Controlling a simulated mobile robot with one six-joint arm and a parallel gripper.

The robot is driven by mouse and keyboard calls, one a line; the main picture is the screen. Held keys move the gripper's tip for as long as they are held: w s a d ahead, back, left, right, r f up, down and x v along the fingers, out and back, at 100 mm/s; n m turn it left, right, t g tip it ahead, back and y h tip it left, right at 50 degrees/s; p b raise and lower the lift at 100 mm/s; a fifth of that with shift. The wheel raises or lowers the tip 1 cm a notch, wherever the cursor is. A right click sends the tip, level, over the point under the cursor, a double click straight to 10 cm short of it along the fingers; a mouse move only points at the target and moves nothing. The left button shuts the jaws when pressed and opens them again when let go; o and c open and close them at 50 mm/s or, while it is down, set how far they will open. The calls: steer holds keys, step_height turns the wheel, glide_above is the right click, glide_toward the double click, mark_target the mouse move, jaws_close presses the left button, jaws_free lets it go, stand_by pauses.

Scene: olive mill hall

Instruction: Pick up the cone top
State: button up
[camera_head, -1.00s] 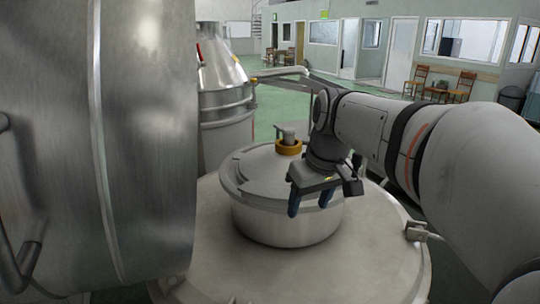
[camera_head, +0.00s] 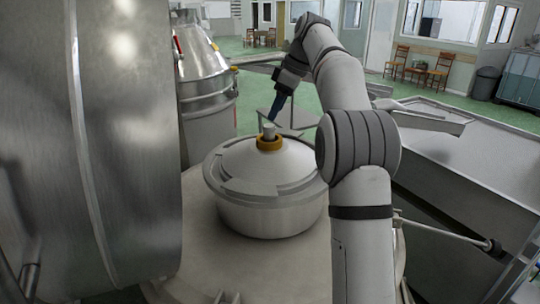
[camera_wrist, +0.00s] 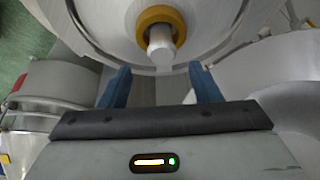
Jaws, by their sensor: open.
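The cone top (camera_head: 248,164) is a pale metal conical lid on a round drum neck, with a yellow collar (camera_head: 269,143) and a short pale knob (camera_head: 269,130) at its peak. My gripper (camera_head: 274,112) is just above the knob, pointing down and slightly left, with blue fingers. In the wrist view my gripper (camera_wrist: 160,88) is open and empty. There the knob (camera_wrist: 160,48) and yellow collar (camera_wrist: 160,17) lie beyond the fingertips, roughly centred between them. The lid (camera_wrist: 115,25) is partly cut off by that frame.
A large steel drum (camera_head: 130,130) fills the left side. A steel vessel with a conical upper part (camera_head: 200,50) stands behind it. A long steel trough (camera_head: 470,165) lies to the right. Chairs (camera_head: 398,62) stand on the green floor far behind.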

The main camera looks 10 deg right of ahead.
mark_target(271, 125)
steer(key=shift+s+p+x, duration=0.2)
steer(key=shift+p+x, duration=0.2)
steer(key=shift+x, duration=2.7)
steer(key=shift+d+f, duration=0.1)
steer(key=shift+d, duration=0.1)
jaws_close()
